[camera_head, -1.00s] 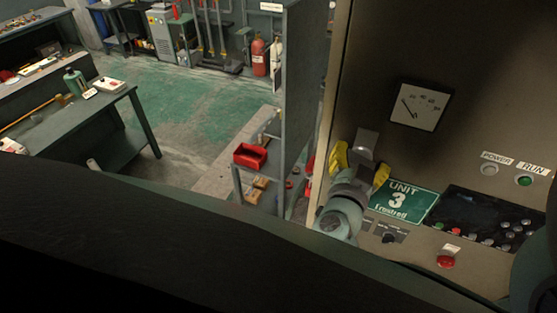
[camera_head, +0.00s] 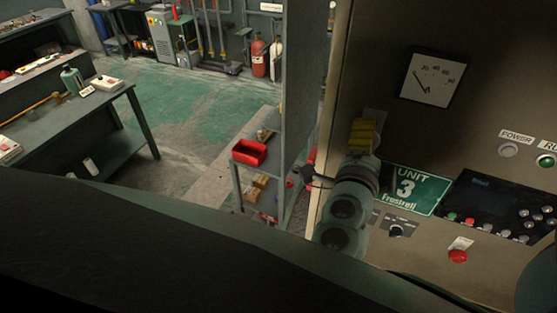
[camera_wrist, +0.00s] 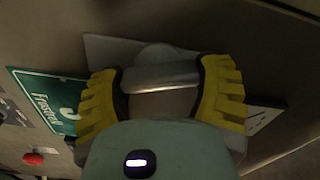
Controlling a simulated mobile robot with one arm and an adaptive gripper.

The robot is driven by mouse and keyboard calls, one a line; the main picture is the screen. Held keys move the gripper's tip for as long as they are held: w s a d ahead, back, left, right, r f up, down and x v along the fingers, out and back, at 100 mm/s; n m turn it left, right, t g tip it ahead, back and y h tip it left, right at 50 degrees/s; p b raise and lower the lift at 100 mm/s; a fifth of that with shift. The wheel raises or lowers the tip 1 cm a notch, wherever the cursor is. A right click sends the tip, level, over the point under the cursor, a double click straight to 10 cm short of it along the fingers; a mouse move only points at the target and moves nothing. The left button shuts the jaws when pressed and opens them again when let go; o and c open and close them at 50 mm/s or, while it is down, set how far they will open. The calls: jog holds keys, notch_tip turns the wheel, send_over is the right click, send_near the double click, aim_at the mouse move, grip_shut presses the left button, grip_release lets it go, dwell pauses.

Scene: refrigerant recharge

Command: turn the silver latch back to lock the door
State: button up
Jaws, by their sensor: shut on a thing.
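The silver latch (camera_wrist: 160,77) is on the front of the beige cabinet door (camera_head: 387,75), seen close up in the wrist view. Its bar lies between the two yellow fingers of my gripper (camera_wrist: 162,90), one finger at each end of the bar. My gripper is shut on the latch. In the head view my gripper (camera_head: 364,136) is at the door's left side, above and left of the green Unit 3 sign (camera_head: 415,189). There, its fingers and wrist hide most of the latch.
A dial gauge (camera_head: 432,78) is to the upper right of my gripper. A control panel (camera_head: 490,205) with buttons and a red knob (camera_head: 457,256) is at lower right. A grey partition (camera_head: 304,90) and a red bin (camera_head: 249,152) are to the left.

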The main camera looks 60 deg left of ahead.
jog(key=shift+f+m+b, duration=0.1)
jog(key=shift+m+b, duration=0.45)
jog(key=shift+m, duration=1.35)
jog(key=o, duration=1.2)
jog(key=shift+c, duration=0.2)
jog(key=v, duration=1.2)
jog(key=shift+s+a, duration=0.1)
